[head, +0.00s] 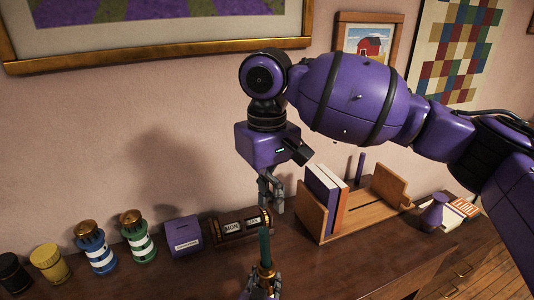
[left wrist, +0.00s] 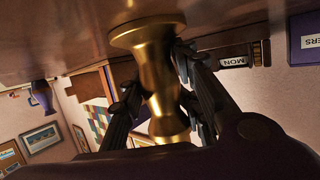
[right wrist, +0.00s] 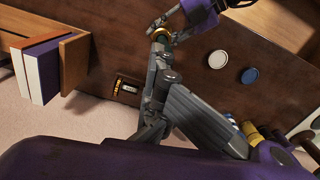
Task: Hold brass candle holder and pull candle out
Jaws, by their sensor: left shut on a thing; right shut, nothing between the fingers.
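The brass candle holder (left wrist: 155,75) fills the middle of the left wrist view, its broad round end against the wooden surface. My left gripper (left wrist: 153,88) is shut on its body. In the head view the holder (head: 266,270) stands low in the picture with my left gripper (head: 261,286) around it. The dark green candle (head: 265,246) stands upright in the holder. My right gripper (head: 272,202) is shut and empty, pointing down just above the candle's top; I see no contact. In the right wrist view its fingers (right wrist: 157,65) hide most of the candle.
A day calendar block (head: 240,224) and a purple box (head: 183,236) stand behind, with striped jars (head: 138,236) to the left. A wooden book rack (head: 335,215) stands to the right. The cabinet top between the holder and rack is clear.

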